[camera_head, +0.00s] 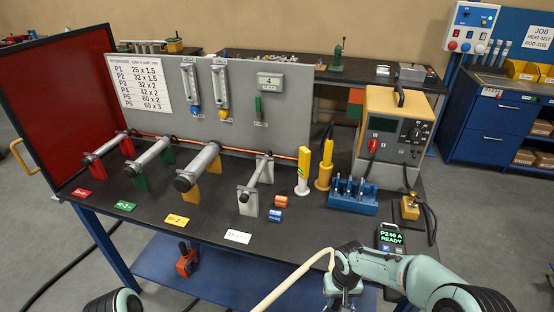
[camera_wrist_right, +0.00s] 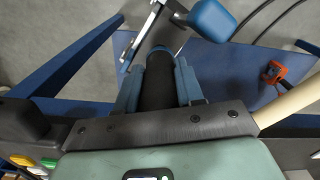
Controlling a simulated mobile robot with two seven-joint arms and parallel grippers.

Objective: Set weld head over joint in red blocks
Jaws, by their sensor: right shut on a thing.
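The red blocks (camera_head: 127,147) stand at the left end of the bench and carry a thin grey tube (camera_head: 106,147); its joint is too small to make out. My right gripper (camera_wrist_right: 158,88) is shut on the black handle of the weld head (camera_wrist_right: 160,40), between its two blue-grey fingers. The head's silver jaw and blue part (camera_wrist_right: 211,20) stick out beyond the fingers. In the head view my right gripper (camera_head: 343,288) is at the front of the bench, right of centre, far from the red blocks. My left gripper is out of view; only part of my left arm shows.
Tubes on green (camera_head: 141,182), yellow (camera_head: 187,192) and white blocks (camera_head: 247,203) stand along the bench. A red panel (camera_head: 60,105) closes the left end, and a grey board (camera_head: 240,110) the back. A cream hose (camera_head: 290,279) trails from the weld head. The power unit (camera_head: 393,135) is right.

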